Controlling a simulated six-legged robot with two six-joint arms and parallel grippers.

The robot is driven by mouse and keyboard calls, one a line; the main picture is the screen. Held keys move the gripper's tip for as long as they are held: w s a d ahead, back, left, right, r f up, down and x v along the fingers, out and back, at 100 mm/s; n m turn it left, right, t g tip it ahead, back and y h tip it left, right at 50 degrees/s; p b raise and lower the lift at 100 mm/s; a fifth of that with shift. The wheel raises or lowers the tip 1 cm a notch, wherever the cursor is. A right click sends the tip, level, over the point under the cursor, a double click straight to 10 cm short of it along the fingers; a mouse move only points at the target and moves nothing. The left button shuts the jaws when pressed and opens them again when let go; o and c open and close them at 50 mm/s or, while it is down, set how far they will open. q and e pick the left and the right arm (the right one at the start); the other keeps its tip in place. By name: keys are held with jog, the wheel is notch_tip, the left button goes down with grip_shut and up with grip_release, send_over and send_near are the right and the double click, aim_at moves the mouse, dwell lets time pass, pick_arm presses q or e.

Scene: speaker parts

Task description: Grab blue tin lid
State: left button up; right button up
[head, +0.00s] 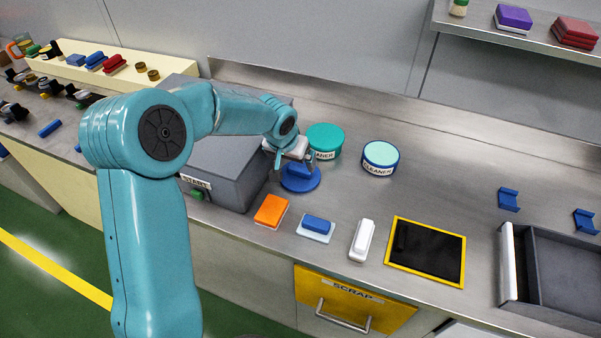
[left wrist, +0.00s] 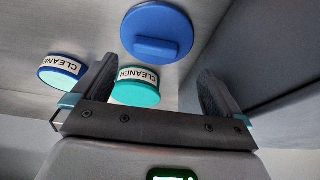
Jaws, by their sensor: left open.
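The blue tin lid (head: 300,183) is a round disc with a raised bar handle, lying flat on the metal counter. It also shows at the top of the left wrist view (left wrist: 157,32), just beyond the fingertips. My left gripper (head: 291,163) is open and empty, above and close to the lid, partly covering it in the head view. In the left wrist view its two fingers (left wrist: 157,70) are spread wide, with the lid ahead of the gap. A blue tin (head: 380,158) labelled CLEANER stands to the right, its top pale teal. My right gripper is not in view.
A teal CLEANER tin (head: 325,140) stands just behind the lid. A grey box (head: 220,165) stands close on the left. An orange block (head: 271,210), a blue sponge (head: 318,224) and a white block (head: 362,240) lie in front. A yellow-framed black panel (head: 427,252) is further right.

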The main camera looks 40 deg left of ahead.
aim_at(299, 169)
pick_arm(q)
jog(key=shift+x, duration=1.05)
jog(key=x, duration=0.2)
jog(key=p+x, duration=0.1)
jog(key=x, duration=0.2)
jog(key=shift+w+d, duration=0.15)
jog(key=shift+w, duration=0.3)
jog(key=shift+s+d+r, duration=0.1)
jog(key=shift+s+r, duration=0.05)
jog(key=shift+c, duration=0.3)
jog(key=c, duration=1)
